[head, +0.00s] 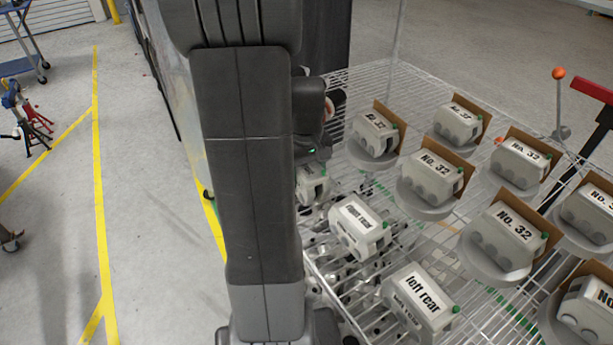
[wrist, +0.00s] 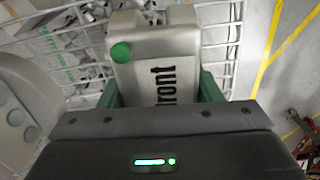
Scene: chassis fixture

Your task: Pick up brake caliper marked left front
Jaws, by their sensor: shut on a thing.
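In the wrist view, a grey brake caliper (wrist: 160,55) with a green cap sits between the green fingers of my gripper (wrist: 159,92). Its label shows "front"; the rest of the label is hidden by my gripper. My gripper is shut on it. In the head view, a grey caliper (head: 313,187) shows just right of my arm, below my dark gripper housing, partly hidden. Its label is too small to read there.
A caliper marked "left rear" (head: 420,297) and another labelled caliper (head: 358,228) sit on the wire rack (head: 385,75). Several "No. 32" calipers (head: 437,172) stand on round grey bases to the right. A neighbouring caliper (wrist: 18,118) is close at left in the wrist view.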

